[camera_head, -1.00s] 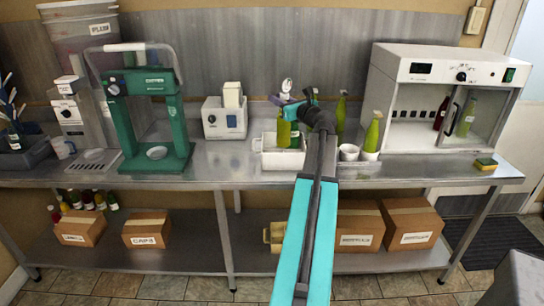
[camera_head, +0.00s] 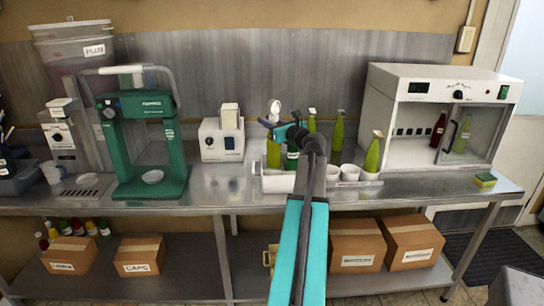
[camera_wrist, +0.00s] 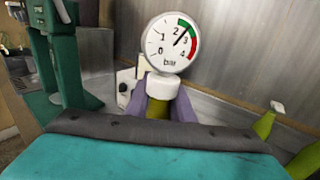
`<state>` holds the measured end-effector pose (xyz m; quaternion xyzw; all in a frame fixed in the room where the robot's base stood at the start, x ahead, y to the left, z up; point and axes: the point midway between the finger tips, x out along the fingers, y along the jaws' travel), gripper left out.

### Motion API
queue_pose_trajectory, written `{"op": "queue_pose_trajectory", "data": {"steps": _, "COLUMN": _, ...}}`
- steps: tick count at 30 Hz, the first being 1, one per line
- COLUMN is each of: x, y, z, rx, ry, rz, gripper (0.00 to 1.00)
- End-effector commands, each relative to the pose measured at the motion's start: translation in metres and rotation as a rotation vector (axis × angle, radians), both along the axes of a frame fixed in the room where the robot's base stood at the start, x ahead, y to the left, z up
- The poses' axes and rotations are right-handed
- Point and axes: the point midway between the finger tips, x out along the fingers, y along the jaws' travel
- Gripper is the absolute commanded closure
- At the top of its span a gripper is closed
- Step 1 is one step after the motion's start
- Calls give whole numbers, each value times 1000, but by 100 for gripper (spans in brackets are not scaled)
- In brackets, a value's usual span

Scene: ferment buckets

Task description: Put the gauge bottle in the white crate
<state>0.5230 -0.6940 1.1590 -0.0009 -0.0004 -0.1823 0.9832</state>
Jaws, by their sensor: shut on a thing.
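The gauge bottle is a green bottle (camera_head: 273,154) with a white collar and a round pressure dial (camera_wrist: 170,43) on top, its needle between 2 and 3. My gripper (camera_head: 274,123) is shut on its neck; in the wrist view the purple fingers (camera_wrist: 160,104) stand on both sides of it. The bottle is roughly upright over the left part of the white crate (camera_head: 279,184), on the steel bench. Whether its base is inside the crate or above it, I cannot tell. Another green bottle (camera_head: 292,158) shows at the crate, partly hidden by my arm.
A white cabinet (camera_head: 393,125) stands further right. Left are a white device (camera_head: 221,140) and a green press (camera_head: 150,140).

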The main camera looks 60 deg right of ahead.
Motion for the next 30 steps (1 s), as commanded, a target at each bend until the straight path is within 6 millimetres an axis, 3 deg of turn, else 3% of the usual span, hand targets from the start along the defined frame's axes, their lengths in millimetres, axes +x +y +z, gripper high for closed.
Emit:
{"op": "queue_pose_trajectory", "data": {"steps": 12, "x": 1, "y": 1, "z": -45, "rx": 1, "ry": -3, "rz": 2, "gripper": 100}}
{"op": "queue_pose_trajectory", "data": {"steps": 30, "x": 2, "y": 2, "z": -57, "rx": 2, "ry": -3, "rz": 3, "gripper": 100}}
